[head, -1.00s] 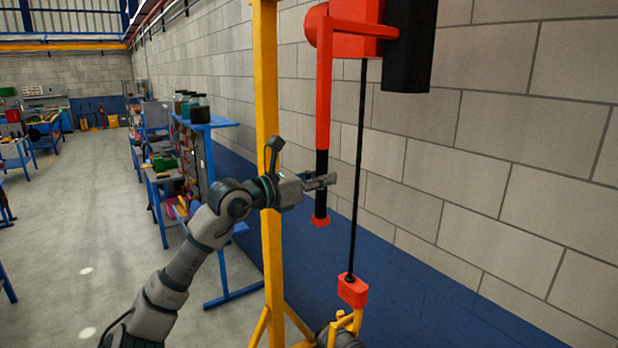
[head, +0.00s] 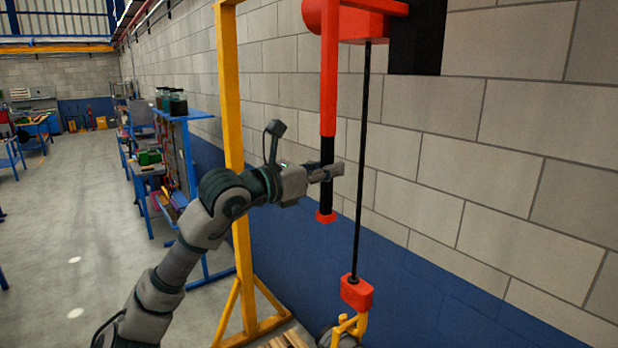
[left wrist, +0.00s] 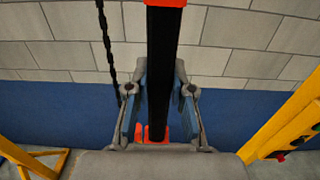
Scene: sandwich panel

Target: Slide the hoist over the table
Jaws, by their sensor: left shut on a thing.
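The hoist (head: 360,24) is a red and black body at the top of the head view, partly cut off by the frame. A red arm with a black handle (head: 326,190) hangs down from it. My left gripper (head: 328,172) is shut on the black handle; the left wrist view shows the handle (left wrist: 160,70) between its two fingers (left wrist: 158,112). A dark chain (head: 362,150) hangs from the hoist to a red block (head: 356,293) with a yellow hook (head: 345,328). The table is not clearly in view. My right gripper is not in view.
A yellow upright post (head: 232,130) with a braced foot stands left of the hoist, behind my left arm. A blue workbench (head: 185,115) with jars stands further back. A block wall is behind the hoist.

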